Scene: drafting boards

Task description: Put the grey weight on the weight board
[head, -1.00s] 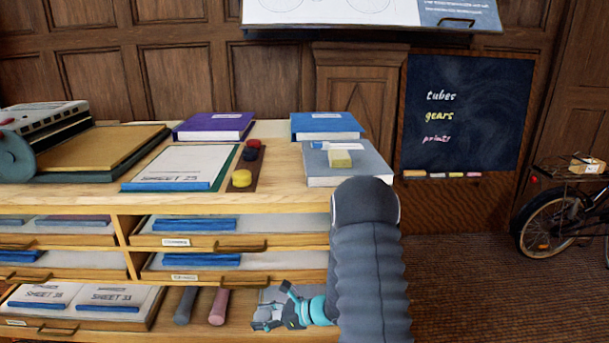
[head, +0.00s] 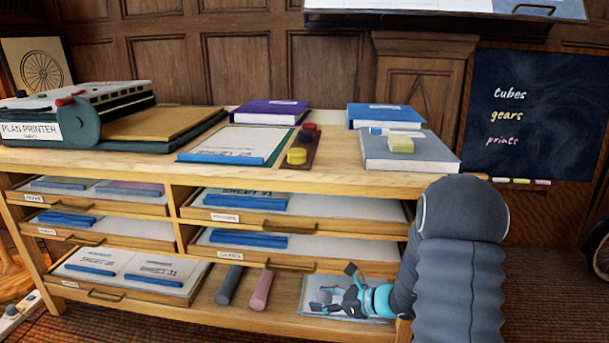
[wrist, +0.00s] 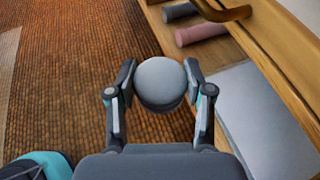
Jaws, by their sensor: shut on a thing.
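A grey round weight (wrist: 160,82) sits between the two fingers of my gripper (wrist: 160,92) in the wrist view. My gripper is shut on it, with brown floor behind it. In the head view my gripper (head: 345,300) is low, in front of the cabinet's bottom shelf; the weight is hard to make out there. The weight board (head: 316,147) is a narrow brown board on the cabinet top. My gripper is well below the board.
A white sheet on a board (head: 232,142) lies left of the weight board. A grey book (head: 440,158) with an eraser (head: 400,144) lies to its right. Open drawers (head: 300,216) jut out above my gripper. Two rolls (head: 260,290) and a grey sheet lie on the bottom shelf.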

